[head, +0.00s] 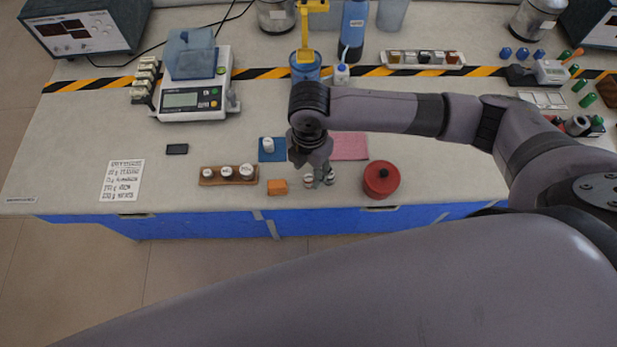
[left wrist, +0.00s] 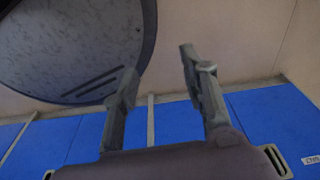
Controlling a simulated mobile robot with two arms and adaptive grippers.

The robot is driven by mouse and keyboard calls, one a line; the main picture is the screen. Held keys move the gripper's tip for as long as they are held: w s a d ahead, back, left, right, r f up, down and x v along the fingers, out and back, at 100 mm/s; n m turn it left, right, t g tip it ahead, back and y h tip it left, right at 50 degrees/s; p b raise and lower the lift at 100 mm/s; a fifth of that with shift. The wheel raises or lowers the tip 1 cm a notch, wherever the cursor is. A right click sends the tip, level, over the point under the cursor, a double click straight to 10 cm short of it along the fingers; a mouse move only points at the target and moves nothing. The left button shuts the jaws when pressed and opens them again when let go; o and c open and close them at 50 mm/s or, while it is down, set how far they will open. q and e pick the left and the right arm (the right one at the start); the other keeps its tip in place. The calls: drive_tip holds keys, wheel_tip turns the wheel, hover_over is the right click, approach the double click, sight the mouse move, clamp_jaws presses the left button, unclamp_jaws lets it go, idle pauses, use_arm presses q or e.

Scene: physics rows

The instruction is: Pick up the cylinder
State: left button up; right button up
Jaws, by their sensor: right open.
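My right gripper (head: 319,178) is open and points down at the front part of the bench. Small pale cylinders (head: 330,178) show at its fingertips; the gripper partly hides them, and I cannot tell whether it touches them. Another small white cylinder (head: 267,145) stands upright on a blue mat (head: 279,156), to the left of the right gripper. I cannot tell which of these is the cylinder meant. My left gripper (left wrist: 162,75) is open and empty in the left wrist view, its fingers apart above floor and blue cabinet fronts. It is not visible in the head view.
An orange block (head: 277,187) and a wooden holder with white-topped pieces (head: 214,180) lie left of the right gripper. A red round container (head: 381,180) stands close on its right. A pink mat (head: 350,146) lies behind. A scale (head: 190,101) stands back left.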

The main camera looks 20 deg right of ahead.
sight(308, 177)
wheel_tip(308, 177, down, 4)
drive_tip(key=shift+w+r+p, duration=0.1)
drive_tip(key=shift+r+p, duration=0.05)
drive_tip(key=shift+p, duration=0.4)
drive_tip(key=shift+f, duration=0.65)
use_arm(q)
drive_tip(key=s, duration=0.1)
drive_tip(key=s+r, duration=0.1)
drive_tip(key=shift+s+a, duration=0.1)
drive_tip(key=shift+s, duration=0.3)
drive_tip(key=shift+w, duration=0.1)
use_arm(e)
drive_tip(key=shift+c, duration=0.4)
drive_tip(key=c, duration=0.4)
use_arm(q)
drive_tip(key=shift+w, duration=0.4)
use_arm(e)
clamp_jaws()
